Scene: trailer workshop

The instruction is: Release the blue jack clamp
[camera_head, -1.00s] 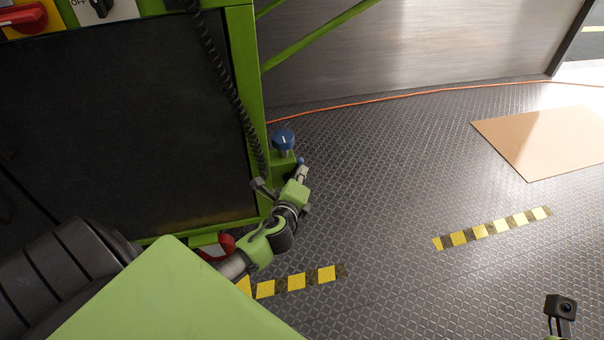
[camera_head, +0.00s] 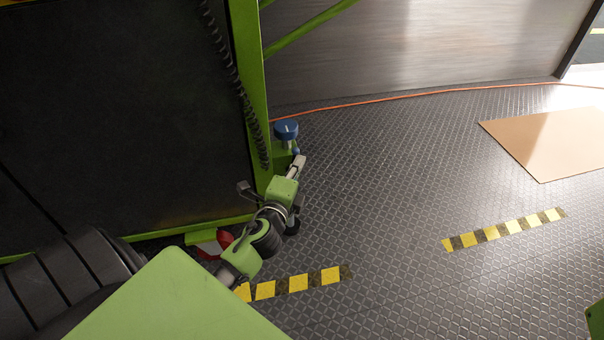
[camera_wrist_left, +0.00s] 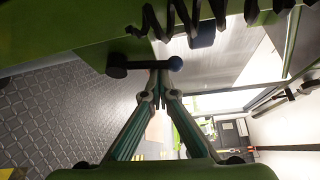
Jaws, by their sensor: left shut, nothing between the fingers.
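The blue jack clamp (camera_head: 286,129) stands at the lower corner of the green frame, with a round blue knob on top. A small blue ball (camera_head: 296,150) shows just below it. In the left wrist view a dark lever (camera_wrist_left: 140,67) ends in a blue ball (camera_wrist_left: 175,64). My left gripper (camera_head: 300,162) is shut and empty, its tips just below the small blue ball. In the left wrist view the closed fingers (camera_wrist_left: 159,92) reach up to the lever; whether they touch it I cannot tell. My right gripper is not in view.
A green frame (camera_head: 246,70) with a black panel (camera_head: 120,110) fills the left, with a coiled black cable (camera_head: 228,80) on it. A red part (camera_head: 226,240) shows behind my left arm.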

